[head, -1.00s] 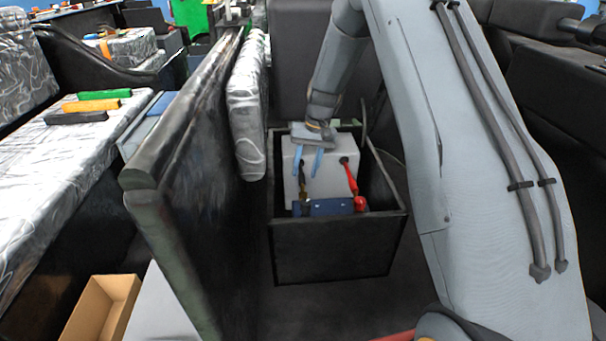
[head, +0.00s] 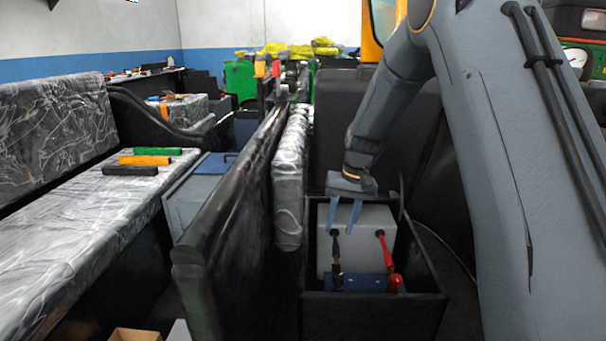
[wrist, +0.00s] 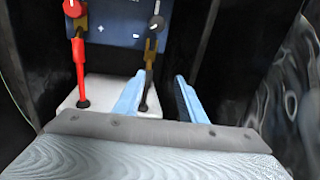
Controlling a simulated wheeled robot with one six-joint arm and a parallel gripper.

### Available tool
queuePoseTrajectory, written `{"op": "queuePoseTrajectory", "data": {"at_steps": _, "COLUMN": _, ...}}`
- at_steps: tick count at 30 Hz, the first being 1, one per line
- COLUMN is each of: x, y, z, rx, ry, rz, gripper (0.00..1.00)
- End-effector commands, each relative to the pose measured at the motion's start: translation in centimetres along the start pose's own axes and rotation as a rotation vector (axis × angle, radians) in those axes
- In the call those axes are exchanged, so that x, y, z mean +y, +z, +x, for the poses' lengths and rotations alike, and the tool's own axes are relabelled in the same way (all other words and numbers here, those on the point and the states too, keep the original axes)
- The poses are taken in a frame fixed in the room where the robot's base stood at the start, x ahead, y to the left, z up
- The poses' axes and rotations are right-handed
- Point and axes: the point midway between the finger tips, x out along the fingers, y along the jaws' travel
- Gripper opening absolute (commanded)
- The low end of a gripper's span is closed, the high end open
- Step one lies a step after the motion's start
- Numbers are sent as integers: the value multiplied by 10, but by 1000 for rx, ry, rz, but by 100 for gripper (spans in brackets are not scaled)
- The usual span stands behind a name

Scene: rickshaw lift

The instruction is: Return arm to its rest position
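My gripper (head: 342,233) hangs over a white box with leads, in an open black bin. Its two light blue fingers are apart, with nothing visibly held. In the wrist view, my gripper (wrist: 160,76) is also open, and a black-tipped brown lead (wrist: 149,85) shows between or beyond its fingers. Whether they touch is unclear. The white box (head: 378,222) carries this dark lead and a red lead (head: 384,250). A blue panel (head: 358,282) sits at its front. My arm reaches down from the upper right.
The black bin (head: 375,315) surrounds the box. A tall black partition (head: 235,235) and a patterned cushion (head: 289,185) stand left of it. A long patterned bench (head: 75,235) holds green, orange and black bars. A dark seat back (head: 375,120) stands behind.

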Motion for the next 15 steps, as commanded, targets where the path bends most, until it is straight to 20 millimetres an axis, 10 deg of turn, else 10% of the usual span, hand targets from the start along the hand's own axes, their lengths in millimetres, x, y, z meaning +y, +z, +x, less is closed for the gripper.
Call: {"op": "queuePoseTrajectory", "data": {"at_steps": 15, "x": -54, "y": 198, "z": -91, "rx": -17, "ry": 67, "rz": -167, "gripper": 37}}
